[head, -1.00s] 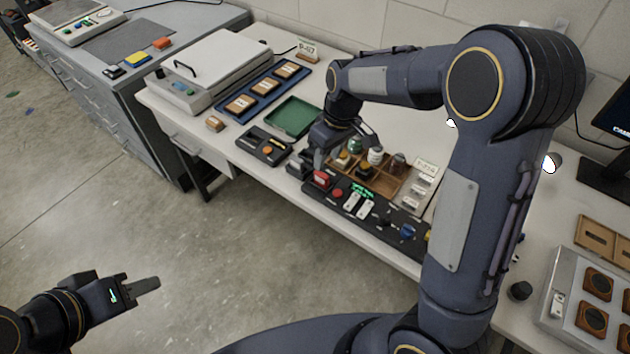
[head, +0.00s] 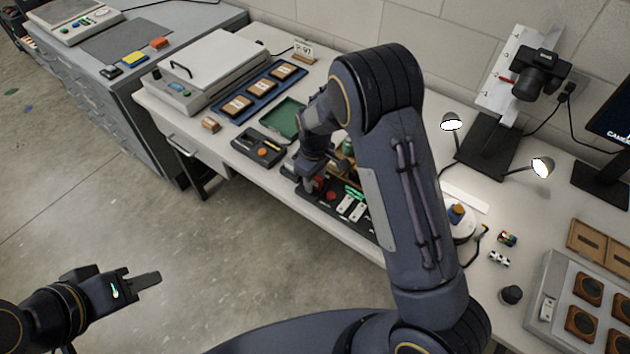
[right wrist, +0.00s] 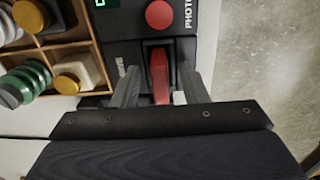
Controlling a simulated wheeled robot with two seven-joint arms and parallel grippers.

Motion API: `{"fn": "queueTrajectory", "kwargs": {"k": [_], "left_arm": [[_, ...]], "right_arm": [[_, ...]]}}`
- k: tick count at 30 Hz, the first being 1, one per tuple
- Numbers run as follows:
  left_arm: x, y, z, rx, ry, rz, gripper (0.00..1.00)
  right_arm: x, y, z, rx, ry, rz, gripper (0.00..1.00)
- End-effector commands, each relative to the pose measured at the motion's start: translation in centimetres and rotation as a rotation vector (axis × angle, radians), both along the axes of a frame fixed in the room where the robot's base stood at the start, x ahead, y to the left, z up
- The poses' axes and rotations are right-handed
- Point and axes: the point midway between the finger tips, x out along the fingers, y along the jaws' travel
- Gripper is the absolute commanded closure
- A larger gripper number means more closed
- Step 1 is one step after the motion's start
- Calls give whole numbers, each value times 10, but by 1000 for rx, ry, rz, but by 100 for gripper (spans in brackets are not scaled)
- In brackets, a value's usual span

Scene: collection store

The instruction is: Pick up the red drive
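The red drive (right wrist: 160,76) stands in a dark slot of the black panel (right wrist: 124,22), below a round red button (right wrist: 159,14) in the right wrist view. My right gripper (right wrist: 161,86) is open, with one finger on each side of the drive. A gap shows between the drive and the left finger; I cannot tell whether the right finger touches it. In the head view my right gripper (head: 307,184) is low over the panel's left end, and the arm hides much of the panel. My left gripper (head: 146,280) is over the floor, far from the table; its finger opening is unclear.
A wooden compartment tray (right wrist: 98,62) with several small jars borders the panel. A black tray (head: 258,148) and a green tray (head: 284,118) lie left of my right gripper. A camera stand (head: 490,140) with lamps is at the back right.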

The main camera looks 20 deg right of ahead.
Motion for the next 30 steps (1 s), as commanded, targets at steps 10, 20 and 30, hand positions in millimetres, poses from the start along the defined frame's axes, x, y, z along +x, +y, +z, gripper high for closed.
{"fn": "queueTrajectory", "kwargs": {"k": [10, 20, 30], "left_arm": [[0, 0, 0, 0, 0, 0, 64], [0, 0, 0, 0, 0, 0, 64], [0, 0, -1, 0, 0, 0, 64]], "right_arm": [[0, 0, 0, 0, 0, 0, 80], [0, 0, 0, 1, -1, 0, 100], [1, 1, 13, 2, -4, 1, 100]]}}
